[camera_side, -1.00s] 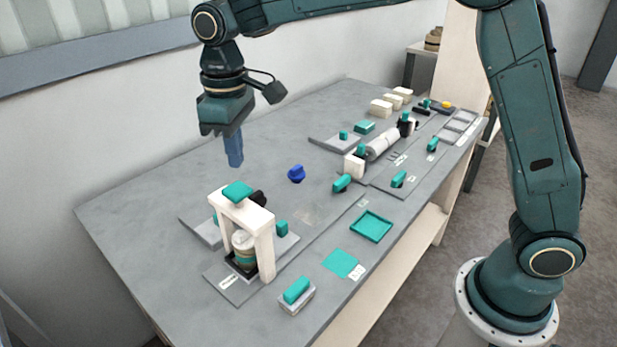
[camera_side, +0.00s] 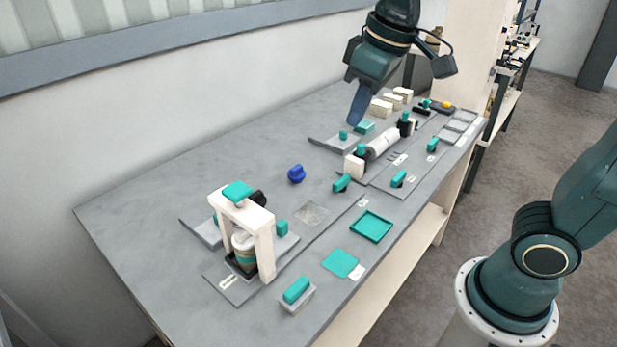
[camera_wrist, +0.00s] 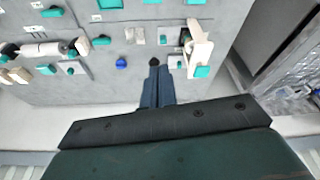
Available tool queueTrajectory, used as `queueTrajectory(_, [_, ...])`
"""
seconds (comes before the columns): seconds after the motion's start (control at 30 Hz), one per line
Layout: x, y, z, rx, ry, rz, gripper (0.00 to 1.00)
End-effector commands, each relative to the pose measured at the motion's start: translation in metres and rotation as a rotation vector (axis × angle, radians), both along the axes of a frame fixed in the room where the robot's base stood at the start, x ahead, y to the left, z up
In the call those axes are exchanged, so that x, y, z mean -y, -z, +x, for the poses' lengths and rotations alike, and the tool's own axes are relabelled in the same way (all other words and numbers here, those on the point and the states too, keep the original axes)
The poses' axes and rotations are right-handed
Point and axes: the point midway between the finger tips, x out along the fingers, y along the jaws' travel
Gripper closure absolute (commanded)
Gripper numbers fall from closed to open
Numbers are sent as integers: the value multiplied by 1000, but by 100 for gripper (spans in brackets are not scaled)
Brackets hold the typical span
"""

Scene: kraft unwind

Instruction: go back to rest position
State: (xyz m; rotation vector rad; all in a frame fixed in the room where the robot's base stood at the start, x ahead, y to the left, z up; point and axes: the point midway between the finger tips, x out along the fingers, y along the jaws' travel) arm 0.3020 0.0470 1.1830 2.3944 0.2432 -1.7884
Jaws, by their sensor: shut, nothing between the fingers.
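My gripper (camera_side: 357,110) is in the air above the far part of the grey table (camera_side: 140,205), in front of the wall in the side view. Its blue fingers are together with nothing between them. In the wrist view my gripper (camera_wrist: 154,66) shows its fingers pressed together, pointing over the table, apart from everything on it. The tips hide a little of the table behind them.
A white press frame (camera_side: 262,235) stands at the table's near end, with a blue knob (camera_side: 296,174) beyond it. A white roller (camera_side: 382,143), a teal tray (camera_side: 371,226) and cream blocks (camera_side: 381,107) also stand there. The table's left part is bare.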

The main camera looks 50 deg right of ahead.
Motion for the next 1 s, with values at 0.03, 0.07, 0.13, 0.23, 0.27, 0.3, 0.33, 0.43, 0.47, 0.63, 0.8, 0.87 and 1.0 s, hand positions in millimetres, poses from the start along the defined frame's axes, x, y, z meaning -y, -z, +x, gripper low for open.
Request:
queueTrajectory(0.03, [6,-1,-11,19,18,4,100])
queueTrajectory(0.07, [9,0,-17,27,28,6,100])
queueTrajectory(0.13, [15,1,-30,48,50,11,100])
queueTrajectory(0.23, [23,5,-49,78,80,17,100])
queueTrajectory(0.27, [25,7,-55,86,90,19,100])
queueTrajectory(0.3, [28,9,-63,98,104,21,100])
queueTrajectory(0.33, [30,10,-68,108,113,23,100])
queueTrajectory(0.43, [36,17,-86,136,144,29,100])
queueTrajectory(0.47, [38,19,-91,145,152,30,100])
queueTrajectory(0.63, [44,32,-112,182,192,37,100])
queueTrajectory(0.8, [47,38,-122,202,211,40,100])
queueTrajectory(0.87, [48,39,-124,203,214,39,100])
queueTrajectory(1.0, [48,40,-124,203,215,40,100])
